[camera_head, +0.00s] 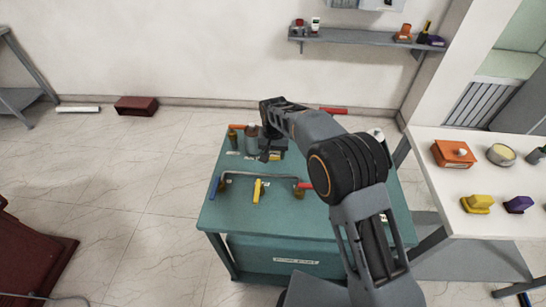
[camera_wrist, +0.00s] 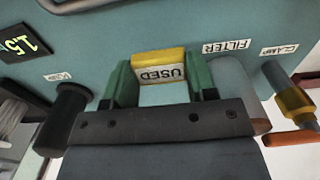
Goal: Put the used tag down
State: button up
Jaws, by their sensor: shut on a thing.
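The used tag (camera_wrist: 161,66), a small yellow block with a white "USED" label, sits between the green fingers of my gripper (camera_wrist: 160,82) in the wrist view. The fingers are shut on it from both sides. The label reads upside down. The tag is over or on the teal tabletop; I cannot tell whether it touches. In the head view my gripper (camera_head: 266,153) is low over the back part of the teal table (camera_head: 235,220).
In the wrist view, a grey cylinder (camera_wrist: 232,78) stands by the "FILTER" label, an orange-handled tool (camera_wrist: 290,104) by "CLAMP", and a black cylinder (camera_wrist: 67,112) at left. A white table (camera_head: 455,160) stands right.

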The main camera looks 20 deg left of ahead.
aim_at(273, 163)
jog(key=shift+w+a+f, duration=0.1)
jog(key=shift+w+f, duration=0.1)
jog(key=shift+f, duration=0.05)
jog(key=shift+w+a+f, duration=0.1)
jog(key=shift+f, duration=1.6)
jog(key=shift+f, duration=0.15)
jog(key=o, duration=0.9)
